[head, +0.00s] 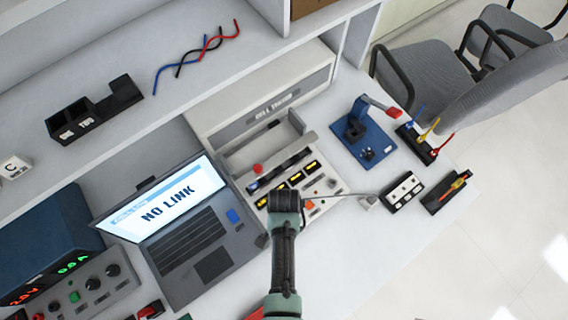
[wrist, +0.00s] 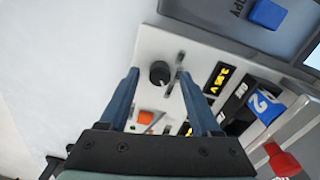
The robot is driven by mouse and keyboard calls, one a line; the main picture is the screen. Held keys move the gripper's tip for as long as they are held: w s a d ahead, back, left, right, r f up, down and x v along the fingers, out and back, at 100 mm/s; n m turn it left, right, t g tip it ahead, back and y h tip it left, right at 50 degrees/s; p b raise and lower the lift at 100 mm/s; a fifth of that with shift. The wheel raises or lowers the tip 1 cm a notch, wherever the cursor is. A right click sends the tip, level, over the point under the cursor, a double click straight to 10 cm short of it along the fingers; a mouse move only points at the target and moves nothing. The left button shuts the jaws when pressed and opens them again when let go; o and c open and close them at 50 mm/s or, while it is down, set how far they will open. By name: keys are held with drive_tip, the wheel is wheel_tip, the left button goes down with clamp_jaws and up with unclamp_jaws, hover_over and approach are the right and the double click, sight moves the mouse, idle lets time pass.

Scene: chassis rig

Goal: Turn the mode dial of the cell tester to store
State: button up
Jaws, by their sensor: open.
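The cell tester (head: 268,117) is a light grey unit with a labelled top and a panel of yellow displays, standing right of the laptop in the head view. A round black dial (wrist: 159,73) on its white panel shows in the wrist view. My gripper (wrist: 158,80) is open, with its two blue fingers on either side of the dial in the picture. I cannot tell whether they touch it or how far above it they are. The dial's pointer and mode markings are not legible. In the head view my arm's end hides the dial and the fingers.
An orange button (wrist: 146,117), a yellow display (wrist: 218,78) and a red knob (wrist: 281,160) are near the fingers. The laptop (head: 212,266) stands left of the tester. A blue fixture (head: 373,143) and black holders (head: 402,191) stand right. The front right bench is clear.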

wheel_tip(320, 180, up, 13)
drive_tip(key=shift+f, duration=0.15)
idle(0.4)
idle(0.4)
